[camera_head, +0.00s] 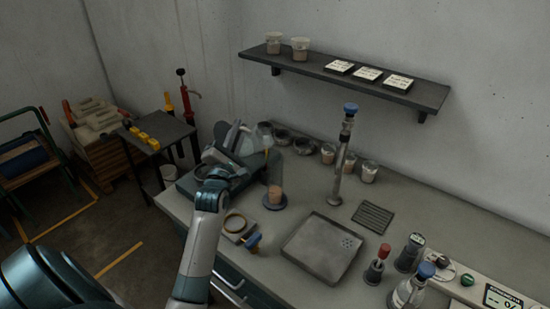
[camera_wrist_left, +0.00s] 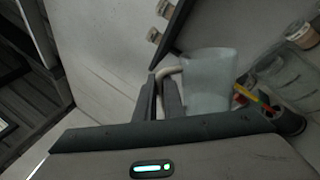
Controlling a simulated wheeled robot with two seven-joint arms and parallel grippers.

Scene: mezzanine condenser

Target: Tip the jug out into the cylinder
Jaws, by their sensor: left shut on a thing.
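My left gripper (camera_head: 236,138) reaches over the left part of the bench. In the left wrist view its fingers (camera_wrist_left: 167,98) are shut on the curved handle of a pale, translucent jug (camera_wrist_left: 210,82). In the head view the jug (camera_head: 256,158) is held up above the bench, partly hidden by the gripper; its tilt and contents are hard to tell. A clear cylinder (camera_head: 274,182) with pinkish-brown matter low inside stands on a blue round base, just below and right of the jug. My right gripper is not in view.
A grey tray (camera_head: 322,248) lies right of the cylinder, with a dark grate (camera_head: 373,216) beyond. A tall metal post (camera_head: 342,165) stands behind. Several small jars line the wall. A bottle (camera_head: 408,293) stands front right. A wall shelf (camera_head: 345,78) hangs above.

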